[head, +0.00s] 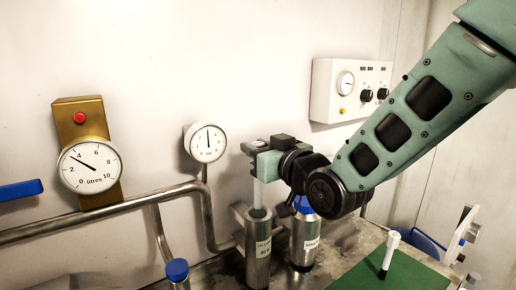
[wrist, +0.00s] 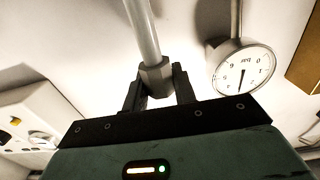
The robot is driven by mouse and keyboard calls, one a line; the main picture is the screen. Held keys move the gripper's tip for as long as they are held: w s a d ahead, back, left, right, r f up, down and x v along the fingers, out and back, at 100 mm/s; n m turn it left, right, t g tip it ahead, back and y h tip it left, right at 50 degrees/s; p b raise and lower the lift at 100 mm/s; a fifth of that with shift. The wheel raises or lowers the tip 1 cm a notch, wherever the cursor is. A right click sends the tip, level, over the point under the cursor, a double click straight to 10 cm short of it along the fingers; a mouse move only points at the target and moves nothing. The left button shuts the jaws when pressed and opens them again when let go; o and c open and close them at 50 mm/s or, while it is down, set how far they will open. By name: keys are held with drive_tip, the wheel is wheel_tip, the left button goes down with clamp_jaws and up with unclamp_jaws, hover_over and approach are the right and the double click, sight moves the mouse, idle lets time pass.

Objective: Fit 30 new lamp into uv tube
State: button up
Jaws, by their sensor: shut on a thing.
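My gripper (head: 262,152) is shut on the top end of a pale, slim lamp (head: 258,192), which hangs upright below it. The wrist view shows the two dark fingers (wrist: 158,90) closed on the lamp's grey end piece, with the lamp's tube (wrist: 143,28) running away from them. Below in the head view stands an upright steel uv tube (head: 258,250) with a label. The lamp's lower end meets the tube's top; how far it is inside, I cannot tell.
A steel cylinder with a blue cap (head: 303,245) stands close right of the tube. A white stick-like piece (head: 389,252) stands on a green mat (head: 415,277). Pipes (head: 110,212), a round gauge (head: 206,143) and a control box (head: 350,92) line the wall behind.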

sight(260, 199)
drive_tip(key=shift+f+b, duration=6)
drive_tip(key=shift+b, duration=0.1)
drive_tip(key=o, duration=0.9)
drive_tip(key=shift+r, duration=0.1)
